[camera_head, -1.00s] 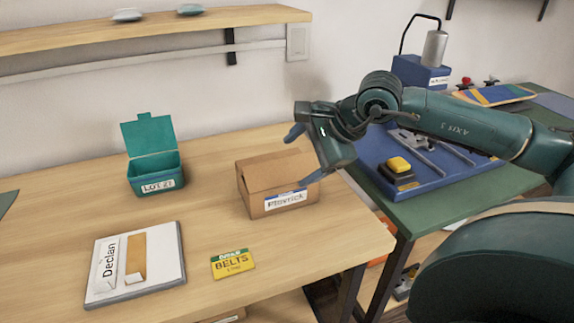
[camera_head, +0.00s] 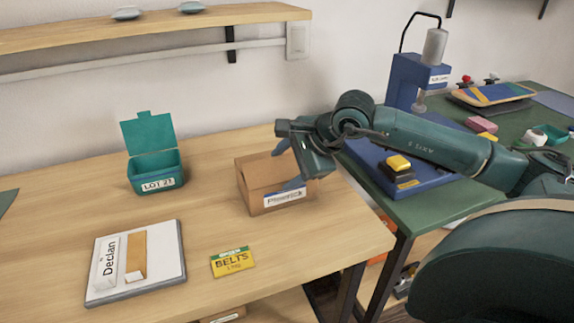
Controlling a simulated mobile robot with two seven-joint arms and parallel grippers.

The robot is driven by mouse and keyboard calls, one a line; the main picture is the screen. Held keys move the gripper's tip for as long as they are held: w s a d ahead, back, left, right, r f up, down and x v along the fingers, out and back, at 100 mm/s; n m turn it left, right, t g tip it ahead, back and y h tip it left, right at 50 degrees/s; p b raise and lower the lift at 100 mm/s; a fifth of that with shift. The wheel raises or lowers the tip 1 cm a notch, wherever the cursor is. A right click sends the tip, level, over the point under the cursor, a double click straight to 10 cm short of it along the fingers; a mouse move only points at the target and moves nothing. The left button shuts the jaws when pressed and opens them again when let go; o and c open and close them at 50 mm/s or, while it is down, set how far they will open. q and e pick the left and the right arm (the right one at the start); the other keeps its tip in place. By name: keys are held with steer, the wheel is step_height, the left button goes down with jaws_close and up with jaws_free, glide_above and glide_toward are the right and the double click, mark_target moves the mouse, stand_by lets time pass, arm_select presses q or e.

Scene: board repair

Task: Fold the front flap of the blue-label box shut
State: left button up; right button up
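The blue-label box (camera_head: 261,202) is a brown cardboard box near the right end of the wooden table. Its white label with a blue upper edge (camera_head: 285,198) is on the front. A cardboard flap (camera_head: 262,172) shows at the top; my gripper hides part of the top, so I cannot tell how far each flap is folded. My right gripper (camera_head: 288,166) is over the right part of the box. Its two blue fingers are apart, one toward the back and one near the front edge above the label. I cannot tell whether they touch cardboard. My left gripper is not in view.
An open teal box (camera_head: 156,183) stands left of the cardboard box. A yellow-green belts card (camera_head: 232,263) and a white board (camera_head: 160,278) lie in front. A green bench (camera_head: 432,211) with a blue press base stands at the right. Wood between the boxes is clear.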

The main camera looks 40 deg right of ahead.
steer(key=c, duration=0.5)
steer(key=shift+o, duration=0.2)
steer(key=o, duration=1)
steer(key=shift+c, duration=0.2)
steer(key=b+v, duration=0.1)
steer(key=v, duration=1.2)
